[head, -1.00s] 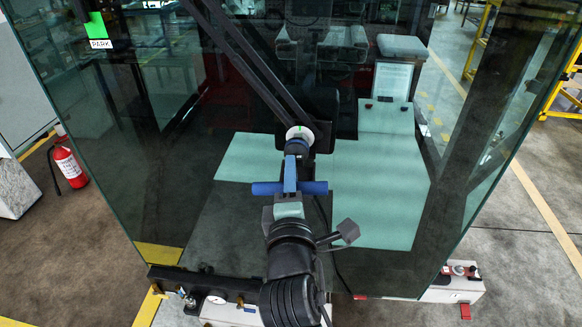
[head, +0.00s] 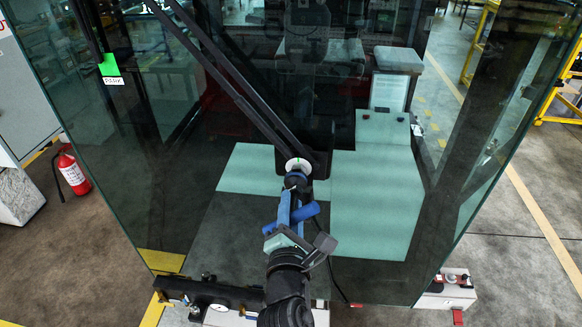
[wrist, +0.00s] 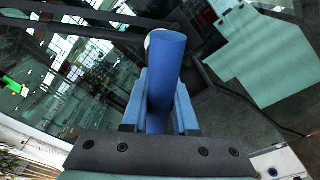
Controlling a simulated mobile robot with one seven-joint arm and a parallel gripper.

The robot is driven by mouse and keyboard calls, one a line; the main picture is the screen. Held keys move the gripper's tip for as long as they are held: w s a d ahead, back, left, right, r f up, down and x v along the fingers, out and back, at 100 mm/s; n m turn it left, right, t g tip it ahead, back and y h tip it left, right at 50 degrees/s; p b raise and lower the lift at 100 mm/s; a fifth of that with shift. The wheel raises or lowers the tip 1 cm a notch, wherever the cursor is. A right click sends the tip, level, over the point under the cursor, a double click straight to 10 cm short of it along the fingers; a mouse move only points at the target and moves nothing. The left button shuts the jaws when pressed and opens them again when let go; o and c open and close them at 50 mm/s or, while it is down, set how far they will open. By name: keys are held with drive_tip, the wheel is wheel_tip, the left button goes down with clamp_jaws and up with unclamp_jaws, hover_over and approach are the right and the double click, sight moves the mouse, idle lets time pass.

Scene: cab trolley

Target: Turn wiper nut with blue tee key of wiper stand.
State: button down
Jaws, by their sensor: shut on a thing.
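The blue tee key (head: 311,211) is in my gripper (head: 291,215), in the middle of the head view. Its crossbar is tilted, right end higher. Its far end meets the wiper nut at the white round dial with a green mark (head: 298,165), where the black wiper arms join. Whether the socket is fully seated on the nut cannot be seen. In the wrist view the blue key (wrist: 167,85) stands between the two blue fingers (wrist: 162,105), which are shut on it. The wiper nut itself is hidden behind the key.
The wiper arms (head: 225,85) run up left across the cab glass (head: 230,130). A green PARK mark (head: 109,66) is on the glass at upper left. A dark beam with a gauge (head: 218,305) lies low in front. A red extinguisher (head: 73,172) stands left.

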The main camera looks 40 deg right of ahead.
sight(295, 181)
drive_tip(key=shift+n+p, duration=0.5)
drive_tip(key=shift+n, duration=0.3)
drive_tip(key=shift+r+n+g+p, duration=0.2)
drive_tip(key=shift+n+g+p, duration=0.15)
drive_tip(key=shift+p, duration=0.2)
drive_tip(key=n, duration=0.4)
drive_tip(key=shift+f+h, duration=0.25)
drive_tip(key=shift+h, duration=0.05)
drive_tip(key=shift+r, duration=0.2)
drive_tip(key=shift+x, duration=1.35)
drive_tip(key=shift+s+r, duration=0.1)
